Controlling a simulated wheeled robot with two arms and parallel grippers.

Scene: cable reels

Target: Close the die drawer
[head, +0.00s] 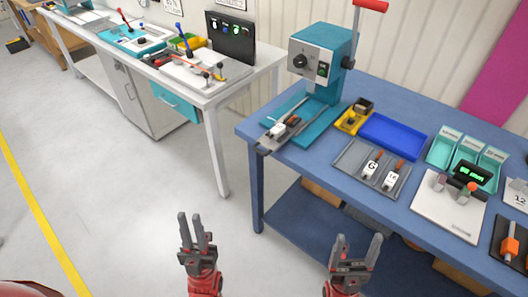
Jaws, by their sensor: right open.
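A teal drawer front (175,102) with a dark bar handle sits under the front edge of the white bench at the upper left. It is the only drawer I can make out, and no label on it is readable. No drawer interior shows, and I cannot tell how far it stands out from the bench. My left gripper (193,216) is open and empty over the floor, in front of and below the drawer, well apart from it. My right gripper (357,240) is open and empty in front of the blue table, touching nothing.
The blue table (408,116) at right carries a teal press (318,60), a blue tray (393,136) and teal bins (467,152). The white bench (222,96) holds tools; a grey cabinet (135,97) stands beneath it. Grey floor (105,190) is clear at left.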

